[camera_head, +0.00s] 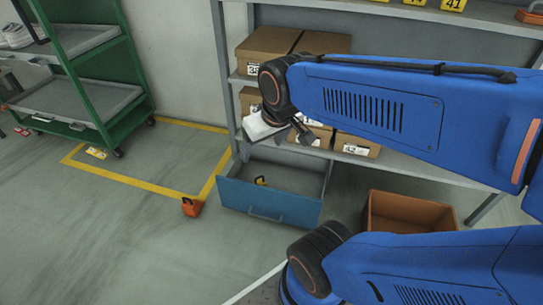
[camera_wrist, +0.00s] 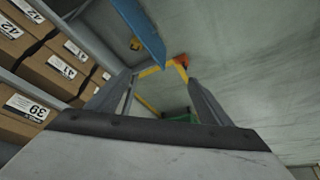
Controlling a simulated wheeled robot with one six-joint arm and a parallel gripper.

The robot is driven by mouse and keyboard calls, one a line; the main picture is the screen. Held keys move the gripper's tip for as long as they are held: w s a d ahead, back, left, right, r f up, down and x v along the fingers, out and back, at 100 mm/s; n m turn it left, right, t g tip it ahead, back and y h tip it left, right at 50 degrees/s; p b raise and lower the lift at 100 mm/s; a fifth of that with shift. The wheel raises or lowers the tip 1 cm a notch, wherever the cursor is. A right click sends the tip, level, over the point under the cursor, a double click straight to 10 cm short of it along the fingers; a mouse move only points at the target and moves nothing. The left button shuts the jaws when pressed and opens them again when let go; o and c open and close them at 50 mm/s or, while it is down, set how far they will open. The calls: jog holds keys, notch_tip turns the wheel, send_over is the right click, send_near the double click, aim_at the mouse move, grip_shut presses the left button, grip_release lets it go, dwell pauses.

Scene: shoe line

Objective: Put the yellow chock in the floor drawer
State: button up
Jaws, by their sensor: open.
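The blue floor drawer (camera_head: 268,212) is pulled out below the shelf and its top is open. The small yellow chock (camera_head: 261,181) lies inside it, near the back; it also shows in the wrist view (camera_wrist: 135,44), beside the blue drawer wall (camera_wrist: 146,32). My gripper (camera_head: 278,139) hangs above the drawer, in front of the lower shelf boxes, well above the chock. In the wrist view its two fingers (camera_wrist: 158,80) are spread with nothing between them. An orange chock (camera_head: 191,207) stands on the floor left of the drawer.
A rack (camera_head: 232,88) with shoe boxes (camera_head: 268,46) stands behind my gripper. An open brown box (camera_head: 410,211) sits on the floor at right. A green cart (camera_head: 128,108) stands at left.

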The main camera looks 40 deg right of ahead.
jog(key=s, duration=0.3)
jog(key=s+a+r, duration=0.1)
jog(key=s, duration=0.1)
jog(key=shift+s+a, duration=0.1)
jog(key=shift+s, duration=0.15)
